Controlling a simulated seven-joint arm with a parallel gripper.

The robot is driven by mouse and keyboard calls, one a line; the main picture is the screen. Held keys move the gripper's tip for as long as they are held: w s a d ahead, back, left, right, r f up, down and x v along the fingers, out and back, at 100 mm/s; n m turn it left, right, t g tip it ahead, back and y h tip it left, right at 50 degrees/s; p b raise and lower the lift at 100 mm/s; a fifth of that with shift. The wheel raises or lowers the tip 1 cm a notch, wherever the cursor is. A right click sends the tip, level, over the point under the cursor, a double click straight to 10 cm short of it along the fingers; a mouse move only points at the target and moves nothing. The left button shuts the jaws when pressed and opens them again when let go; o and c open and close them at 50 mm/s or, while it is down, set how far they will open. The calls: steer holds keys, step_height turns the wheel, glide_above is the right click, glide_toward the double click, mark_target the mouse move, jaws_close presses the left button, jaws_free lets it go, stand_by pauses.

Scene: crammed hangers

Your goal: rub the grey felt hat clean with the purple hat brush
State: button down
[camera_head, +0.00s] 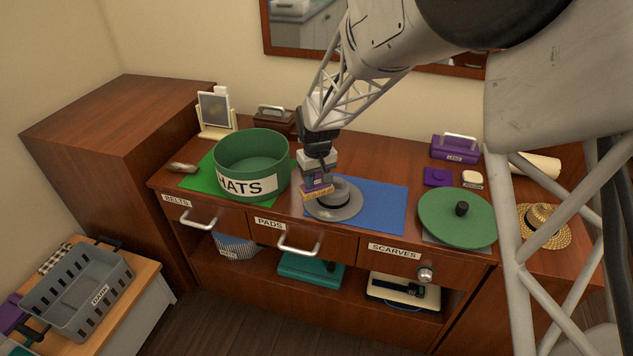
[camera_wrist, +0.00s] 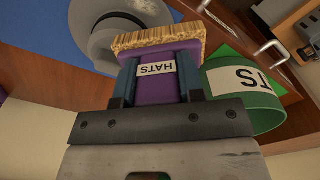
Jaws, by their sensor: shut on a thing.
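The grey felt hat (camera_head: 338,201) lies on the blue mat (camera_head: 378,204) on the dresser top. It also shows in the wrist view (camera_wrist: 105,38). My gripper (camera_head: 317,172) is shut on the purple hat brush (camera_head: 318,184), which has tan bristles and a label reading HATS. In the wrist view the brush (camera_wrist: 157,88) sits between the two fingers, its bristles at the far end, by the hat. In the head view the bristles are at the hat's left side; I cannot tell whether they touch it.
An open green round HATS box (camera_head: 253,175) stands left of the hat on a green mat (camera_head: 196,181). Its green lid (camera_head: 457,218) lies to the right. A purple lint box (camera_head: 455,148) stands behind. A straw hat (camera_head: 543,226) is at far right.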

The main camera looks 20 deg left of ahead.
steer(key=shift+r, duration=0.2)
steer(key=shift+r, duration=1.35)
steer(key=shift+d, duration=0.15)
steer(key=s+d+f+m, duration=0.1)
steer(key=s+d+f, duration=0.1)
steer(key=d, duration=0.7)
steer(key=s+d+f+m, duration=0.1)
steer(key=s+d+f, duration=0.1)
steer(key=s+d, duration=0.3)
steer(key=s+d+f+m, duration=0.1)
steer(key=s+d+f, duration=0.2)
steer(key=d, duration=1.1)
steer(key=shift+s+m, duration=0.3)
steer(key=shift+s, duration=0.25)
steer(key=shift+f, duration=0.1)
steer(key=w+a, duration=0.1)
steer(key=w, duration=0.4)
steer(key=w+a+f, duration=0.1)
steer(key=w, duration=0.4)
steer(key=w+a, duration=0.1)
steer(key=w, duration=0.4)
steer(key=shift+w+f, duration=0.25)
steer(key=shift+w, duration=0.1)
